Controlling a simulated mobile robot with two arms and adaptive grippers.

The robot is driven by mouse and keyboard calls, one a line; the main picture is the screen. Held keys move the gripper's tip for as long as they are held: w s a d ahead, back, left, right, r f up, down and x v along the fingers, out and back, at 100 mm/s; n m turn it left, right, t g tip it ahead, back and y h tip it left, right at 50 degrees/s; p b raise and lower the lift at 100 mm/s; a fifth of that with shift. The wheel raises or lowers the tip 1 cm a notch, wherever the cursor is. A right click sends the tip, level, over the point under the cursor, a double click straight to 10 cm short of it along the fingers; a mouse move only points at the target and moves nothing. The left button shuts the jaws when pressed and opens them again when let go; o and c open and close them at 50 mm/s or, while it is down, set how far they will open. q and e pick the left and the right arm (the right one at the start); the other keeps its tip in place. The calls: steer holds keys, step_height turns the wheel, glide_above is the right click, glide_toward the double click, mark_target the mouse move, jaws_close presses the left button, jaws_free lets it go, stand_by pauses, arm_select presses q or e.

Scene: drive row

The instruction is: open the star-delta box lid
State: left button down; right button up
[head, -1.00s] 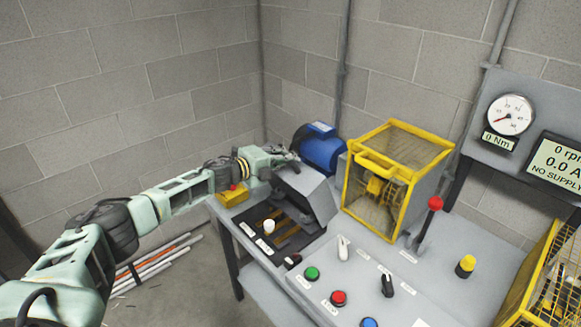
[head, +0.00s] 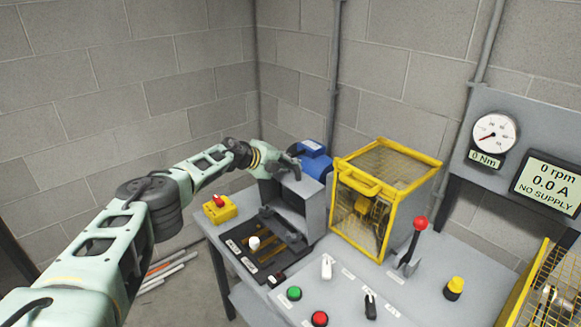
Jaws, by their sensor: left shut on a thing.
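The star-delta box (head: 247,264) sits at the left of the bench, its dark inside with brass-coloured bars and a white knob in plain view. Its grey lid (head: 312,207) stands raised, about upright, at the box's back right, with its hollow inner side facing me. My left gripper (head: 291,166) is at the lid's top edge, shut on the lid. The exact grip is small and partly hidden by the gripper itself. My right gripper is not in view.
A yellow box with a red button (head: 219,208) stands left of the star-delta box. A blue motor (head: 314,160) is behind the lid, and a yellow-framed cage (head: 385,195) stands right of it. A red-knobbed lever (head: 412,246) and several buttons and switches are in front.

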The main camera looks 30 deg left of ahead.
arm_select(q)
steer(key=shift+w+d+r, duration=0.15)
steer(key=shift+w+r, duration=0.25)
steer(key=shift+w, duration=0.25)
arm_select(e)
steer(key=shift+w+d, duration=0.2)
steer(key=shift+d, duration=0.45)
arm_select(q)
steer(key=c, duration=1.7)
jaws_free()
steer(key=shift+s, duration=0.2)
steer(key=shift+f, duration=0.1)
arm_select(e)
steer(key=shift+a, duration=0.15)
arm_select(q)
steer(key=shift+f, duration=0.1)
steer(key=v, duration=1.2)
steer(key=shift+w+d+r, duration=0.1)
steer(key=shift+r, duration=0.1)
